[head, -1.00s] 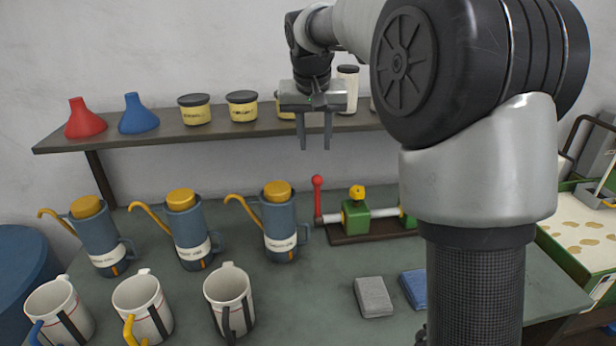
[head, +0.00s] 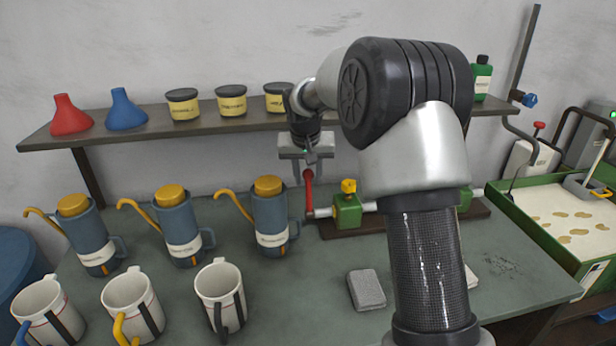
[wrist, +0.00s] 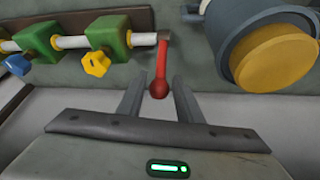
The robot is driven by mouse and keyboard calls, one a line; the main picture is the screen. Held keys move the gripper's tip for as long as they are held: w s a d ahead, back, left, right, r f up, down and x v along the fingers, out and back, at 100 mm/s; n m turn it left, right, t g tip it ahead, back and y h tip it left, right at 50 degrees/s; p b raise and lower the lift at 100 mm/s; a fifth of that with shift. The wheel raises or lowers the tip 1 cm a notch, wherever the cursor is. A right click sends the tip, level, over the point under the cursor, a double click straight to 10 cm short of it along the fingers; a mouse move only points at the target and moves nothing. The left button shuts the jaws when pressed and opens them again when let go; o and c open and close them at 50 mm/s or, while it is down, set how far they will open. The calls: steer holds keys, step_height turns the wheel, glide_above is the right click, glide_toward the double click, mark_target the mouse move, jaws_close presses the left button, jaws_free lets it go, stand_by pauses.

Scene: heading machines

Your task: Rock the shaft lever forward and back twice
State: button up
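The shaft lever is a red rod with a round knob (head: 309,194), standing roughly upright at the left end of a pale shaft. The shaft runs through green blocks (head: 348,211) with a yellow knob on top. In the wrist view the red lever (wrist: 160,70) points toward me, its ball end between my fingers. My gripper (head: 308,178) is over the lever's top, fingers pointing down on either side. In the wrist view my gripper (wrist: 157,84) is open, with gaps between the ball and both fingers. In the head view the fingers partly hide the knob.
Blue cans (head: 268,215) with yellow lids stand left of the lever; the nearest (wrist: 262,50) is close to my gripper. White mugs (head: 220,293) and a grey block (head: 366,289) are in front. A shelf (head: 240,126) with jars and funnels runs behind. A green tray is at right.

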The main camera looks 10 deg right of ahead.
jaws_close()
steer(key=shift+f, duration=0.1)
steer(key=shift+f+b, duration=0.1)
steer(key=shift+b, duration=0.25)
